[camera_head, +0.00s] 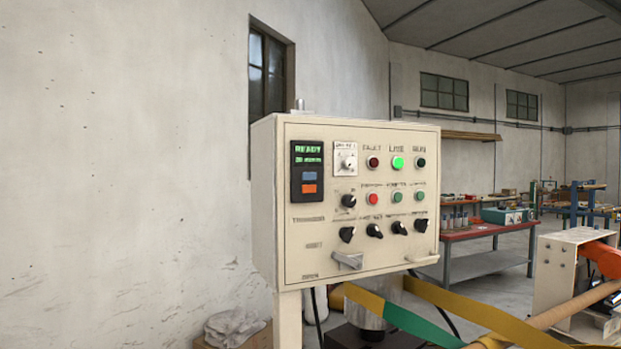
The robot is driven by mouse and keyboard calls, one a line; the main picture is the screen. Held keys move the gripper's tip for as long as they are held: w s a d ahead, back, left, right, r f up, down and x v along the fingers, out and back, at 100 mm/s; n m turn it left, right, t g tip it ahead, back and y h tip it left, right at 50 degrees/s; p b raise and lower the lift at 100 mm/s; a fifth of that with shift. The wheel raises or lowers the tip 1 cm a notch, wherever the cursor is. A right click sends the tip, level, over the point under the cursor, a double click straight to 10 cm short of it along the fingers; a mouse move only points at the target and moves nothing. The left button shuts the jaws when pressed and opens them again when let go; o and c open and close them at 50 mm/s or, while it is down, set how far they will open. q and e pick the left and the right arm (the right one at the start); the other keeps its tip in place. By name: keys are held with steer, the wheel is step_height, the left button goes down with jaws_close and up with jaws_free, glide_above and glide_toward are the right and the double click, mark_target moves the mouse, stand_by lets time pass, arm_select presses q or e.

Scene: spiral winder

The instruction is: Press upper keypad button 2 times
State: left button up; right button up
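A cream control box (300,245) stands on a post in the middle of the view. At its upper left is a dark keypad unit (309,152) with a lit green display reading READY and a smaller second line. Below the display are a blue upper keypad button (309,176) and an orange lower button (309,188). Nothing covers or touches the keypad. Neither my left nor my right gripper shows in this view.
Right of the keypad are a key switch plate (345,158), a lit green lamp (397,163), a red button (373,199) and several black knobs. Yellow-green strapping (420,325) crosses below. A red-topped workbench (487,230) stands behind.

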arm_select(q)
steer(key=c, duration=0.7)
jaws_close()
steer(key=shift+w, duration=0.1)
stand_by(0.4)
